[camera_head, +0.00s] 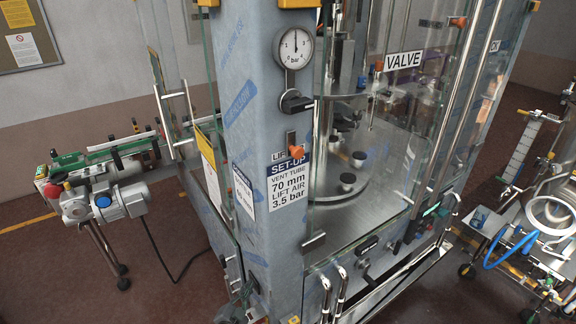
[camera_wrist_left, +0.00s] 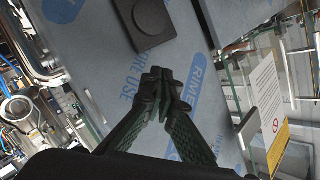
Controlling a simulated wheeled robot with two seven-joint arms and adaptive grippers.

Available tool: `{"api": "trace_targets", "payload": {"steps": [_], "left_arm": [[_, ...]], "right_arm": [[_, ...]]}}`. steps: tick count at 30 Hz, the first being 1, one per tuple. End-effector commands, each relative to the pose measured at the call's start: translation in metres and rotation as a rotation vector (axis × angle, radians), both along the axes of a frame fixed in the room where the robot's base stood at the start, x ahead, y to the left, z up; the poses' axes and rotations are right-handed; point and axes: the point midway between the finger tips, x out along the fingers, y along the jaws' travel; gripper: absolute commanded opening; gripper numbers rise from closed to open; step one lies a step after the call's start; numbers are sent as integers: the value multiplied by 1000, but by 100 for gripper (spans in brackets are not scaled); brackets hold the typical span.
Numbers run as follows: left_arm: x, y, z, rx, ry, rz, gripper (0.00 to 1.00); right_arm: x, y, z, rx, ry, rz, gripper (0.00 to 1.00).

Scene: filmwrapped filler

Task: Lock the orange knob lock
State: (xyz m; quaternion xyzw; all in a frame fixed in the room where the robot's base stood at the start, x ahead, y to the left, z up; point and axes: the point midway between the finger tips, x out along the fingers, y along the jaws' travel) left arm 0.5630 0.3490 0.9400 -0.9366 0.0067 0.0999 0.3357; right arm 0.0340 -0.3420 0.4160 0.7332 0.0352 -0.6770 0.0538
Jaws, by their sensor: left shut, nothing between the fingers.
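A small orange knob (camera_head: 296,152) sits on the front of the film-wrapped column (camera_head: 248,120), just above the SET-UP label and partly covering a small label. A black handle (camera_head: 297,103) is above it, below the round gauge. My left gripper (camera_wrist_left: 165,85) is shut and empty in the left wrist view, in front of blue-printed film. A black square fitting with a round top (camera_wrist_left: 145,20) lies just beyond its fingertips; I cannot tell if they touch. In the head view a small dark shape at the bottom edge may be this gripper. The orange knob does not show in the wrist view.
A pressure gauge (camera_head: 294,47) and a SET-UP label (camera_head: 289,183) are on the column. Glass doors with metal bars flank it. A motor unit (camera_head: 103,203) stands left, and a cart with blue hoses (camera_head: 512,245) right. A sign (camera_wrist_left: 265,105) is in the wrist view.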

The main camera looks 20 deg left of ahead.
Motion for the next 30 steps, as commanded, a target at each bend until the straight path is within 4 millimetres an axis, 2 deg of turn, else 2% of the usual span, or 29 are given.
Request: {"api": "trace_targets", "payload": {"steps": [1, 2, 3, 4, 5, 6, 8, 9, 12, 14, 16, 20, 30], "left_arm": [[9, -2, 58, 46, -99, -14, 0], [11, -4, 89, 73, -154, -23, 0], [12, -7, 128, 110, -223, -32, 0], [12, -9, 156, 141, -276, -38, 0], [10, -11, 185, 168, -327, -42, 0], [5, -15, 222, 207, -395, -47, 0], [-5, -21, 276, 267, -498, -52, 0], [-14, -26, 311, 310, -568, -57, 0], [-40, -47, 390, 435, -754, -79, 0], [-56, -66, 425, 518, -868, -107, 0], [-67, -84, 445, 590, -954, -138, 0], [-79, -104, 460, 662, -1040, -173, 0], [-81, -108, 463, 676, -1057, -181, 0]], "right_arm": [[0, 1, 5, 1, 0, -1, 33], [0, 2, 7, 1, -1, -1, 33], [1, 2, 9, 2, -2, -1, 33], [2, 3, 10, 2, -3, -1, 33], [3, 3, 12, 4, -4, -1, 33], [4, 4, 14, 4, -6, -1, 33], [7, 5, 16, 5, -8, 0, 33], [9, 5, 18, 5, -11, 1, 33], [13, 5, 22, 6, -17, 2, 33], [15, 5, 23, 5, -19, 2, 33], [15, 5, 23, 5, -20, 2, 33], [14, 5, 23, 5, -19, 2, 33], [13, 3, 23, 4, -17, 3, 33]]}}
